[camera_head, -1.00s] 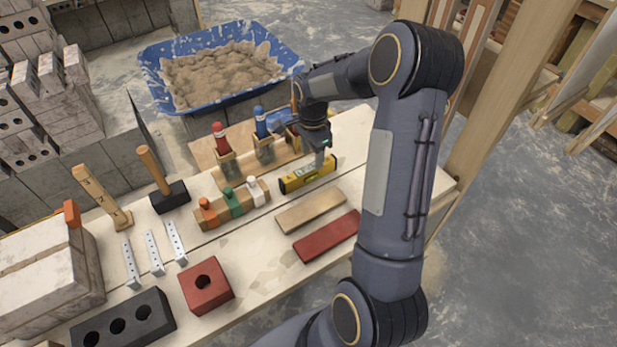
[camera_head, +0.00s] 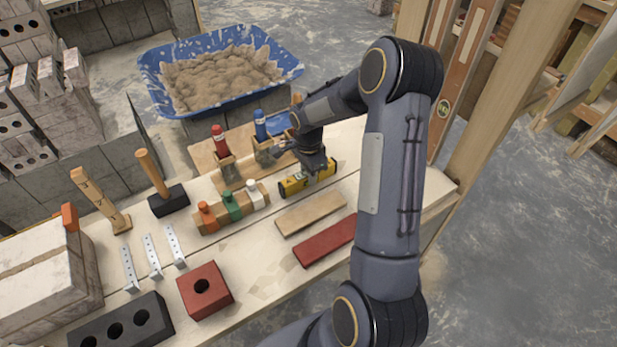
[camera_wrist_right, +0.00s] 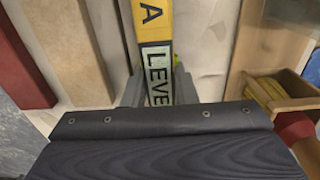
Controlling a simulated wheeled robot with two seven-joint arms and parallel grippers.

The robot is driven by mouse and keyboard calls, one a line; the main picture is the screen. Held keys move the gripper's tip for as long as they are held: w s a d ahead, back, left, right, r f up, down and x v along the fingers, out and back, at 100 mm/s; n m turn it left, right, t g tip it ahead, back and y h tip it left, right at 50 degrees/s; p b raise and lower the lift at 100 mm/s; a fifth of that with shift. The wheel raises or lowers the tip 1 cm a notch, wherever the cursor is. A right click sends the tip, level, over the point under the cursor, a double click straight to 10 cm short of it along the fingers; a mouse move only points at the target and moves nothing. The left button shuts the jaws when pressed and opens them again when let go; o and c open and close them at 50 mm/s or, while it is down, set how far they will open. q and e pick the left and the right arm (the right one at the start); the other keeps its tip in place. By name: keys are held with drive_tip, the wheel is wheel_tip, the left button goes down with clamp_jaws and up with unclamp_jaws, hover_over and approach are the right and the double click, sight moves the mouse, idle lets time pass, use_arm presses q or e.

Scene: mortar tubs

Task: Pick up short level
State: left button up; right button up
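The short level is a small yellow bar with dark lettering, lying on the workbench. In the head view its left end (camera_head: 291,187) shows beside my right gripper (camera_head: 315,172), which is down over its middle and hides part of it. In the right wrist view the level (camera_wrist_right: 153,35) runs up between my two grey fingers (camera_wrist_right: 157,93), one on each side. The fingers are close to its sides, but I cannot tell whether they press on it. My left gripper is not in view.
A wooden board (camera_head: 311,213) and a red board (camera_head: 327,241) lie in front of the level. A rack with orange, green and white-topped pieces (camera_head: 232,207) stands left of it. Bottles in wooden holders (camera_head: 222,150) stand behind. A blue mortar tub (camera_head: 155,83) is farther back.

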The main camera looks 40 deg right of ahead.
clamp_jaws()
